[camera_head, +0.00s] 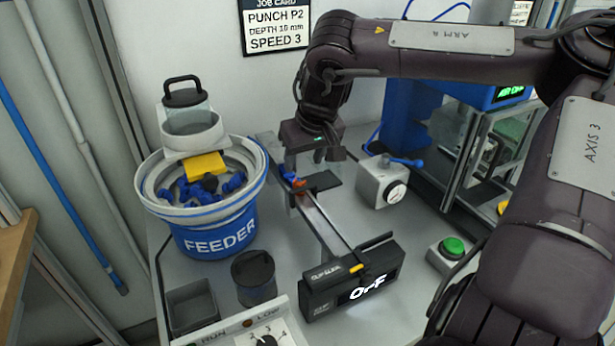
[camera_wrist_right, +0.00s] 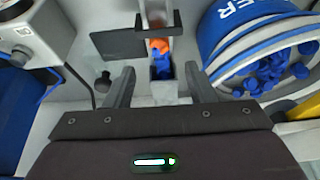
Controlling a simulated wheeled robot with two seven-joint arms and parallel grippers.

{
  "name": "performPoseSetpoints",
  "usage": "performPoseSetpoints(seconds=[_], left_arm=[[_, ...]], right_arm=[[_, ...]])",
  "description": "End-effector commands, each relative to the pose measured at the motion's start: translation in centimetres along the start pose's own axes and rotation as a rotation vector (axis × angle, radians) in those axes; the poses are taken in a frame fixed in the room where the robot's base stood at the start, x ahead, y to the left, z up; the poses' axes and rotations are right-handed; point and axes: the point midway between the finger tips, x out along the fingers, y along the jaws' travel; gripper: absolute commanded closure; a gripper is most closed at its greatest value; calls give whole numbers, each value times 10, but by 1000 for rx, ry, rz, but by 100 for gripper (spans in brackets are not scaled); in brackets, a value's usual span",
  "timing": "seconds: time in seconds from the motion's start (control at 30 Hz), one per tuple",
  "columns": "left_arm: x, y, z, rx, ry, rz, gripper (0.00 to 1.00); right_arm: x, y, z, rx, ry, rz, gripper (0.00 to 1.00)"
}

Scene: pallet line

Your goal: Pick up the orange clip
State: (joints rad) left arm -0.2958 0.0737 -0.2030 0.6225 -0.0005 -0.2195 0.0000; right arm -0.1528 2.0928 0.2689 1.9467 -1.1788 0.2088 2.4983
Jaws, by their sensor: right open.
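The small orange clip (camera_head: 299,184) lies at the far end of a narrow metal track (camera_head: 326,229), directly by a blue clip. In the right wrist view the orange clip (camera_wrist_right: 160,46) sits in the channel just beyond the blue clip (camera_wrist_right: 162,69). My right gripper (camera_head: 314,160) points down over that end of the track. Its two fingers (camera_wrist_right: 157,78) are apart, one on each side of the channel, with nothing held. In the wrist view the orange clip shows ahead of the fingertips, between their lines. My left gripper does not show.
The blue feeder bowl (camera_head: 216,238) with several blue clips stands left of the track. A black box reading OFF (camera_head: 353,284) closes the track's near end. A gauge block (camera_head: 382,183) stands to the right. A dark flat plate (camera_wrist_right: 115,45) lies beside the channel.

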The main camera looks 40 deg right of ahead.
Motion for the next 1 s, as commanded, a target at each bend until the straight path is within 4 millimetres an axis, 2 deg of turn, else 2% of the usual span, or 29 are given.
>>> performPoseSetpoints(seconds=[0.3, 0.53, 0.63, 0.87, 1.0], left_arm=[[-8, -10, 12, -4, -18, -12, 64], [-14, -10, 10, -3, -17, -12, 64], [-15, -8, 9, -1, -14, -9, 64], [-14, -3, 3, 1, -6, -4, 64], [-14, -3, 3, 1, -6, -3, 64]], right_arm=[[33, 1, 2, -3, -5, 6, 50], [67, 3, 3, -3, -4, 6, 50], [74, 3, 2, -3, -1, 5, 50], [75, 2, 2, -2, 1, 4, 50], [75, 2, 2, -2, 0, 4, 66]])
